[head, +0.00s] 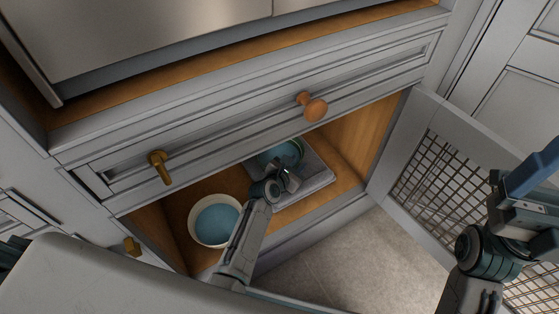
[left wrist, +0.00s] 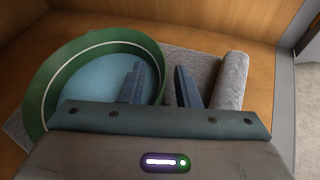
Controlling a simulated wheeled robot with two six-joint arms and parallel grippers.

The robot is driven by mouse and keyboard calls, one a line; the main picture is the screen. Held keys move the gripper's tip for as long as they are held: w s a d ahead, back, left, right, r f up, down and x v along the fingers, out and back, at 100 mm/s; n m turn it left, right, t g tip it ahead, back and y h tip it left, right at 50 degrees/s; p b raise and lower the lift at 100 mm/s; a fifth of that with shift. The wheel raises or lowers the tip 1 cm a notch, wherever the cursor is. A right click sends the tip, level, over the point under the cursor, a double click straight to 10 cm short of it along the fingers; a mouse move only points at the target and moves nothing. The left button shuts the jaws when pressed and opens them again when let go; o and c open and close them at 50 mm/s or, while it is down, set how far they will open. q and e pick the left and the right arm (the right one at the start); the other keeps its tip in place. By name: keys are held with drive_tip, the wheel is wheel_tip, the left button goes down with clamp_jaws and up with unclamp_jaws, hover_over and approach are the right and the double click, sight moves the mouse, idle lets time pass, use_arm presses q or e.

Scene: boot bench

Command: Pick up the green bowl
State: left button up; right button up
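The green bowl (head: 284,152), with a blue inside, sits on a grey folded cloth (head: 313,182) inside the low cabinet. My left gripper (head: 287,178) reaches in at the bowl's near side and hides part of it. In the left wrist view the green bowl (left wrist: 40,98) fills the left side. There the left gripper (left wrist: 160,86) is open, one finger over the bowl's inside and the other outside its right wall. The rim passes between the fingers; I see no contact. My right gripper (head: 530,170) is at the far right, outside the cabinet; its finger gap is unclear.
A cream bowl (head: 214,220) with a blue inside stands on the wooden cabinet floor, left of my left forearm. A drawer front (head: 245,125) with knobs overhangs the opening. An open mesh door (head: 425,170) stands at the right. The cloth's rolled edge (left wrist: 230,82) lies right of the fingers.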

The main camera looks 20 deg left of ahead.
use_arm(q)
drive_tip(key=shift+c, duration=0.4)
clamp_jaws()
